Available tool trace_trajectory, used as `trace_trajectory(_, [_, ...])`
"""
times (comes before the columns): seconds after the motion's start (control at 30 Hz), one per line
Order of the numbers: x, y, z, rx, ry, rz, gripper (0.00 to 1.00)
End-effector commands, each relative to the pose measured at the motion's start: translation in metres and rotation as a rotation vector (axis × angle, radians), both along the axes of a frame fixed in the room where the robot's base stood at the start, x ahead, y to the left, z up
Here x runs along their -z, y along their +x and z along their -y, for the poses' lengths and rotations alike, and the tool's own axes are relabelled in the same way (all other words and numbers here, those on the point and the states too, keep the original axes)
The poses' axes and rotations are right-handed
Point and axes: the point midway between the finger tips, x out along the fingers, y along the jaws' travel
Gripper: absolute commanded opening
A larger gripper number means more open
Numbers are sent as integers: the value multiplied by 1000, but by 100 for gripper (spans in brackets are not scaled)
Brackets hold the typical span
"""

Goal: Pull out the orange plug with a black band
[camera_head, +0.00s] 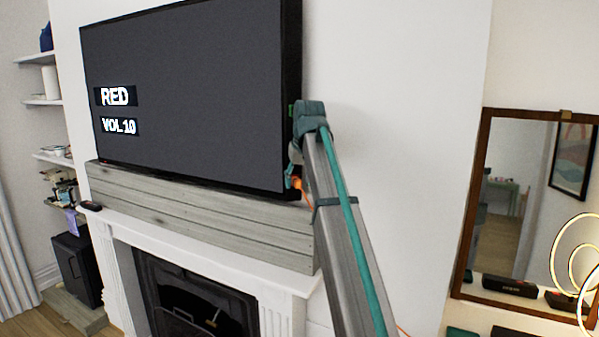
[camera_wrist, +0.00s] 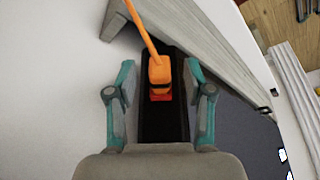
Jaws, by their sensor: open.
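The orange plug (camera_wrist: 160,72) with a dark band sits at the narrow black side of the television (camera_wrist: 165,122) in the wrist view, with an orange cable (camera_wrist: 143,30) running off it toward the top left. In the head view a small bit of orange (camera_head: 297,182) shows at the television's right edge, mostly hidden by my arm. My gripper (camera_wrist: 159,80) is open, with one teal-and-grey finger on each side of the plug and a visible gap to both. The socket itself is hidden.
The television (camera_head: 190,90) shows "RED" and "VOL 10" and stands above a grey wooden mantel (camera_head: 200,220) over a white fireplace. The white wall (camera_head: 400,130) right of it is bare. A framed mirror (camera_head: 477,200) hangs further right.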

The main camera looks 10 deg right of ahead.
Motion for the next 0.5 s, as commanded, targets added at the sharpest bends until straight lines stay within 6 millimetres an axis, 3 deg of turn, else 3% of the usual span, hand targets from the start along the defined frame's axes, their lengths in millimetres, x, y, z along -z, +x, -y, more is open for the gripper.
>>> trace_trajectory(0.23, [1,0,0,0,0,0,52])
trace_trajectory(0.5, [1,0,0,0,0,-1,9])
